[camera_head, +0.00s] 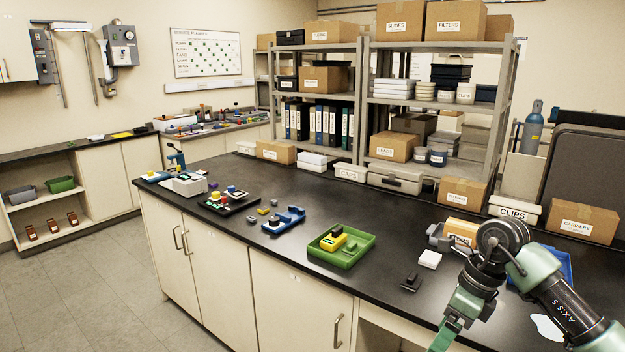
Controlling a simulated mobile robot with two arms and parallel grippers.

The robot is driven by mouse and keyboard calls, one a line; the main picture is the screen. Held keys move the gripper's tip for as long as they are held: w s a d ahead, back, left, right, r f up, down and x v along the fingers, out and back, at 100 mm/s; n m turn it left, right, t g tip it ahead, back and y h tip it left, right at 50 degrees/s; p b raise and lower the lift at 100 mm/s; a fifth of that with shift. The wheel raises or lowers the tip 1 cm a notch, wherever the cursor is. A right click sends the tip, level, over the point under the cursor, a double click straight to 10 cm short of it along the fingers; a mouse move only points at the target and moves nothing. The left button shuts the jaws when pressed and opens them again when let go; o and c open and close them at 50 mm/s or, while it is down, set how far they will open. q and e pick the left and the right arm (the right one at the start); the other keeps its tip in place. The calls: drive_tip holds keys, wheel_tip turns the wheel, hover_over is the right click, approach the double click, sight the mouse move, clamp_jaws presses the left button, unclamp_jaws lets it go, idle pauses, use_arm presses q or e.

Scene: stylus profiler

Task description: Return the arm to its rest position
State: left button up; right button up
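My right arm (500,240), green and black, comes in from the lower right. It bends at a round dark joint over the right end of the black counter, and its lower part runs down out of the picture. Its gripper is not visible. My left arm and gripper are not in view. A small blue device (290,218) with dark parts stands mid-counter. A teal upright instrument (176,158) stands at the counter's far left end beside a light grey box (184,184). I cannot tell which of these, if any, carries the task's arm, or its position.
A green tray (362,254) holding a yellow and black item lies near the front edge. A black tray (222,208) with coloured parts lies left. A small black block (411,281) and white block (430,258) lie near my arm. Shelves and boxes line the back.

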drive_tip(key=w+a+f+m+t+y, duration=0.3)
drive_tip(key=a+f+m+t+y, duration=0.1)
drive_tip(key=a+f+m+y, duration=1)
drive_tip(key=s+d+f+m+t+h, duration=0.2)
drive_tip(key=d+f+m+t+h, duration=0.25)
drive_tip(key=f+m, duration=0.45)
drive_tip(key=s+d+f+m+t+h, duration=0.1)
drive_tip(key=d+f+m+t+h, duration=0.25)
drive_tip(key=f+m+h, duration=0.6)
drive_tip(key=s+d+f+m+g+h, duration=0.1)
drive_tip(key=s+d+f+m+g, duration=0.15)
drive_tip(key=s+f, duration=0.7)
drive_tip(key=s+d+f+m+g+h, duration=0.1)
drive_tip(key=s+d+f+m+g, duration=0.15)
drive_tip(key=s+f, duration=0.7)
drive_tip(key=s+f+m+g, duration=0.3)
drive_tip(key=s+f, duration=0.2)
drive_tip(key=s, duration=0.9)
drive_tip(key=s+f+m+g+h, duration=0.1)
drive_tip(key=s+f+m+g, duration=0.2)
drive_tip(key=s, duration=1.1)
wheel_tip(320, 180, down, 3)
drive_tip(key=shift+s, duration=0.25)
